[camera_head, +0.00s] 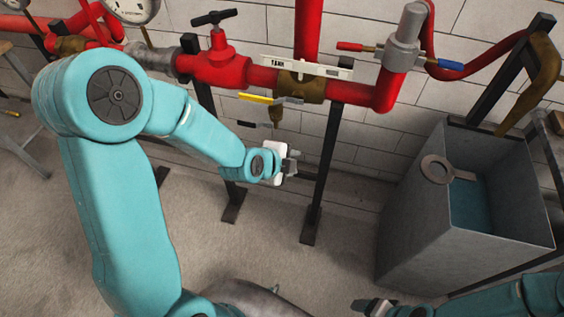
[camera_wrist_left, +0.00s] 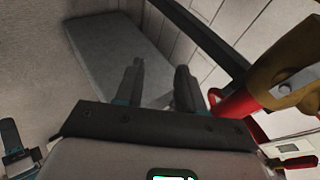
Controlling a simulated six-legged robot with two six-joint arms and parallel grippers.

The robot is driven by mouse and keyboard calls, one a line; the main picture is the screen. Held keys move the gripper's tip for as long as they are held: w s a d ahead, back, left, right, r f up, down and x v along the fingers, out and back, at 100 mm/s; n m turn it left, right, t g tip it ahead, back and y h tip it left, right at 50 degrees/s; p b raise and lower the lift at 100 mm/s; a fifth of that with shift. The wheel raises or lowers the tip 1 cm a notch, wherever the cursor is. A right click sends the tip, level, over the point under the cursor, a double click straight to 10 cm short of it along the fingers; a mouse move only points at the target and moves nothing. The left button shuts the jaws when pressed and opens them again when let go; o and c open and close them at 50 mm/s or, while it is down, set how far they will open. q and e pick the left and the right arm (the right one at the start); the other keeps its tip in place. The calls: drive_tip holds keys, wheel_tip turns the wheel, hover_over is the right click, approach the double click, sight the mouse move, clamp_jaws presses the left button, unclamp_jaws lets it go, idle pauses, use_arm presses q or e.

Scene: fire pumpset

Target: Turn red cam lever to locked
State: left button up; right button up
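The red cam lever (camera_head: 350,46) points left from the grey coupling (camera_head: 404,40) on the red pipe, in the upper right of the head view. A blue lever (camera_head: 450,65) points right from the same coupling. My left gripper (camera_head: 292,165) is below and left of the coupling, apart from the red lever. In the left wrist view its two fingers (camera_wrist_left: 160,68) stand apart with nothing between them. The red cam lever cannot be made out with certainty there. My right gripper (camera_head: 372,306) is at the bottom edge of the head view, and its finger gap is unclear.
A yellow-handled valve (camera_head: 256,98) and a brass fitting (camera_head: 300,88) hang above my left gripper. Black pipe stands (camera_head: 325,165) are close to it. An open grey tank (camera_head: 430,220) stands at the right and also shows in the left wrist view (camera_wrist_left: 105,45).

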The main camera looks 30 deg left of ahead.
use_arm(q)
drive_tip(key=shift+s+f, duration=0.35)
drive_tip(key=shift+f, duration=0.05)
drive_tip(key=shift+c, duration=0.3)
